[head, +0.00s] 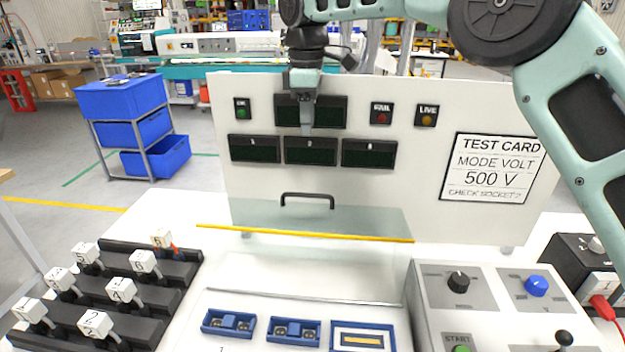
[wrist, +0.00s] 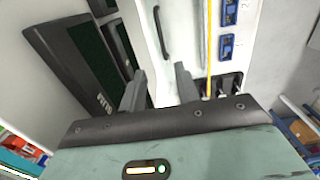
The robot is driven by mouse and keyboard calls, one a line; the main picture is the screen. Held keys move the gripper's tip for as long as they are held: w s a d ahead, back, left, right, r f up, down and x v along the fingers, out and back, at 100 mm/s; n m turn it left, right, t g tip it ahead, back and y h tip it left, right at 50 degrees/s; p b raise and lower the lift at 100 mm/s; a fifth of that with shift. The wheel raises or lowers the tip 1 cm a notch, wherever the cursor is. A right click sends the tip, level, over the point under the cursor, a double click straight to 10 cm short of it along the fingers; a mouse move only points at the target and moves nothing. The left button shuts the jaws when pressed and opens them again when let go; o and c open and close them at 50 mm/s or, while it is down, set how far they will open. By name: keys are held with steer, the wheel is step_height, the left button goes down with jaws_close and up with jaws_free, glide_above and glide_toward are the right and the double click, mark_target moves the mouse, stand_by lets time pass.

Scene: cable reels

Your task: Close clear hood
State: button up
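The clear hood (head: 320,268) is a see-through cover on the white bench, with a yellow strip (head: 305,234) across it and a black bar handle (head: 307,197) above the strip. The hood looks raised, with its handle near the upright panel; its exact angle is hard to tell. My gripper (head: 307,128) points down in front of the panel, above the handle and apart from it. In the wrist view, my gripper's fingers (wrist: 160,86) are spread with nothing between them. The handle (wrist: 161,32) and yellow strip (wrist: 208,45) lie beyond the fingertips.
The white panel (head: 420,218) with dark displays, lamps and a test card stands behind the hood. Blue sockets (head: 294,332) lie in front. A control box (head: 480,300) with knobs is at right, black racks with numbered plugs (head: 120,290) at left.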

step_height(320, 180, down, 17)
steer(key=p, duration=0.4)
steer(key=shift+r, duration=0.1)
jaws_close()
